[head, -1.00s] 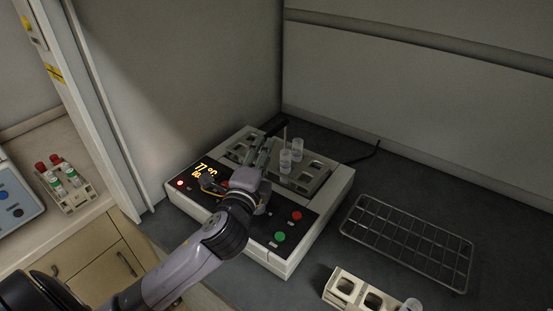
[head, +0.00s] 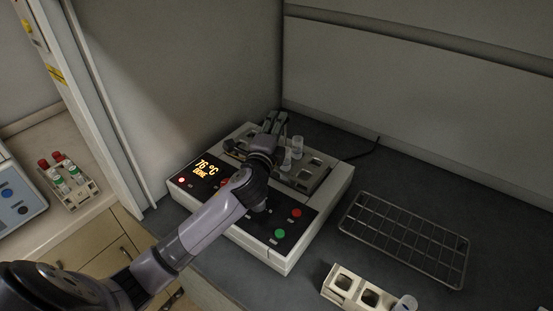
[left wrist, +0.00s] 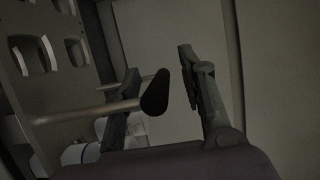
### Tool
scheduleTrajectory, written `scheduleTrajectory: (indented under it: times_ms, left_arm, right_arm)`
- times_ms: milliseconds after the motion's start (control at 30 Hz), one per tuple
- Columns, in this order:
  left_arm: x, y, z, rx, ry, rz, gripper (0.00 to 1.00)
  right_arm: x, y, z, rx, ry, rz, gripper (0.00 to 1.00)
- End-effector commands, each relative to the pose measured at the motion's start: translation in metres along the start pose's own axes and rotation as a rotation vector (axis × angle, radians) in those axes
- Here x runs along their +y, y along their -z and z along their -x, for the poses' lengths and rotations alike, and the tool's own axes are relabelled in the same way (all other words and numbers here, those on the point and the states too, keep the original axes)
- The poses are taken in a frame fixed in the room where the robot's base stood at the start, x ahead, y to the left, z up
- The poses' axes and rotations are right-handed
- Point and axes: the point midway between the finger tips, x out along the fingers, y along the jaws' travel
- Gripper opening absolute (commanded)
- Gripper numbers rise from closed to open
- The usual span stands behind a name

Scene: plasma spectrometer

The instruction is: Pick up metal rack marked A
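A grey metal rack (head: 318,165) with square holes sits in the top of the white heating block (head: 272,258); two clear vials (head: 297,146) stand in it. No letter A is readable. In the left wrist view, the holed metal plate (left wrist: 75,88) is at left, with a thin rod ending in a black knob (left wrist: 155,93). My left gripper (head: 275,119) reaches over the block to its far left corner. In the left wrist view its fingers (left wrist: 160,68) are spread, and the knob shows in the gap between them. Whether it touches a finger is unclear. My right gripper is not in view.
A wire rack (head: 404,240) lies on the dark bench to the right. A beige holder (head: 356,290) with a cup (head: 405,303) is at the front. Walls rise behind and left of the block. A tube rack (head: 70,184) stands outside at left.

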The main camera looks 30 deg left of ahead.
Motion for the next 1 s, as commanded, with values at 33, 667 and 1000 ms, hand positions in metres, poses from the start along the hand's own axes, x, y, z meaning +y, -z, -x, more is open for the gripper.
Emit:
scheduleTrajectory:
  times_ms: [33, 667, 1000]
  left_arm:
    - [0.0002, 0.0002, 0.0001, 0.0, 0.0, 0.0, 0.37]
    - [0.0002, 0.0003, 0.0006, 0.0, 0.0, 0.0, 0.02]
    - [0.0005, 0.0003, 0.0006, 0.0, 0.0, 0.0, 0.0]
  right_arm:
    - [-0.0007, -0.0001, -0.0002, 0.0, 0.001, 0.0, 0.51]
    - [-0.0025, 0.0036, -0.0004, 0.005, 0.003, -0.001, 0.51]
    - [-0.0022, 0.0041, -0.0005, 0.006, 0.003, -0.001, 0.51]
